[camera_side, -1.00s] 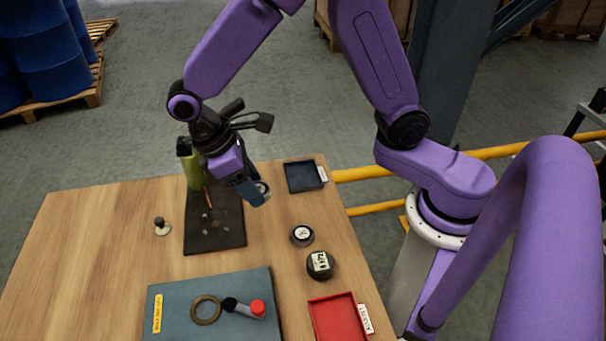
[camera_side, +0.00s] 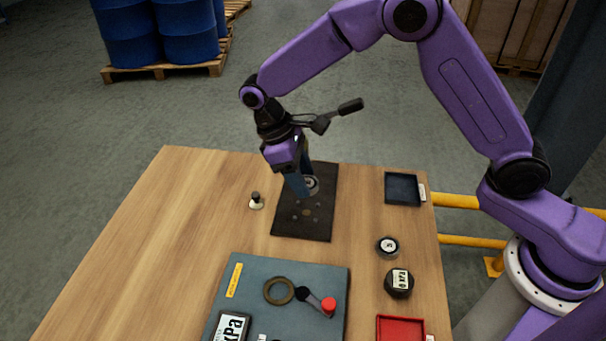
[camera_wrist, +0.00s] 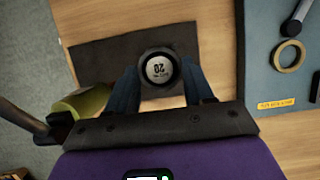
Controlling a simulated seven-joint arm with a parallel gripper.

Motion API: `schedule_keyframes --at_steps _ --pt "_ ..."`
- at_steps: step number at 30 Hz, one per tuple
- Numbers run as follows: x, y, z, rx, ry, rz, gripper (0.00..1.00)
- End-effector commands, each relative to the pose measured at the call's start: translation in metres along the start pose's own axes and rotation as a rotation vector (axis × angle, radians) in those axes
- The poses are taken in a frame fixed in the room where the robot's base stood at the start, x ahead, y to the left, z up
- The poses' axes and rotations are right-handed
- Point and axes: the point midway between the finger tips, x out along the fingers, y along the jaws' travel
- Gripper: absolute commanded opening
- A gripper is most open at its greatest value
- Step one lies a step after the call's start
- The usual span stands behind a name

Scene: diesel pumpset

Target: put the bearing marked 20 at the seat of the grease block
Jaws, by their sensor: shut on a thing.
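My gripper (camera_side: 304,187) is shut on the bearing marked 20 (camera_side: 313,184), a round dark-rimmed piece with a pale face. In the wrist view the bearing (camera_wrist: 160,68) sits between the two blue fingers, its number upside down. My gripper holds it over the far half of a dark mat or plate (camera_side: 303,229) with several small spots on it. A blue-grey plate (camera_side: 248,277) with a yellow label lies at the front; a brass ring (camera_side: 279,291) is on it. The label is too small to read, so I cannot tell which piece is the grease block.
A dark blue tray (camera_side: 403,189) and a red tray (camera_side: 400,328) lie along the right edge. A small knob (camera_side: 256,202) is left of the mat. The table's left side is clear.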

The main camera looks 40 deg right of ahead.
Motion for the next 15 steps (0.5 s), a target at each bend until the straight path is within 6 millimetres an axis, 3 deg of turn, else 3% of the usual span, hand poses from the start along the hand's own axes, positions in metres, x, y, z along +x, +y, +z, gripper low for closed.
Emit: schedule_keyframes --at_steps 15 --pt "0.043 0.0 -0.017 0.0 -0.003 0.0 0.18"
